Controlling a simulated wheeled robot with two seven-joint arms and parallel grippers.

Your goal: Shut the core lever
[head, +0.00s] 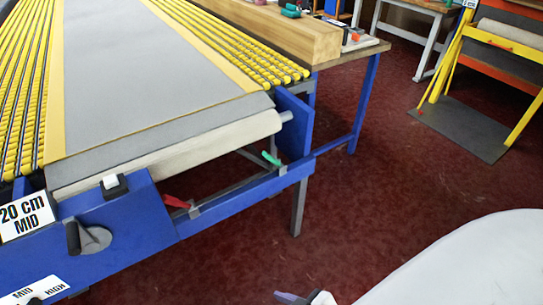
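A blue machine frame (245,203) carries a beige roll (190,152) with grey fabric over it. A grey core end (287,116) sticks out at the roll's right end, by a blue end plate (294,128). Below the roll, a small green lever (271,158) sits near that plate, and a red lever (176,201) lies farther left on the frame. No label shows which one is the core lever. A small purple-grey tip (290,298) at the bottom edge may be part of my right gripper, well apart from both levers. My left gripper is not seen.
A dark crank knob (84,237) and a "20 cm MID" sign (27,217) are on the blue panel at left. A wooden bench (350,47) stands behind, a yellow rack (450,60) at upper right. The dark red floor (400,190) between is clear.

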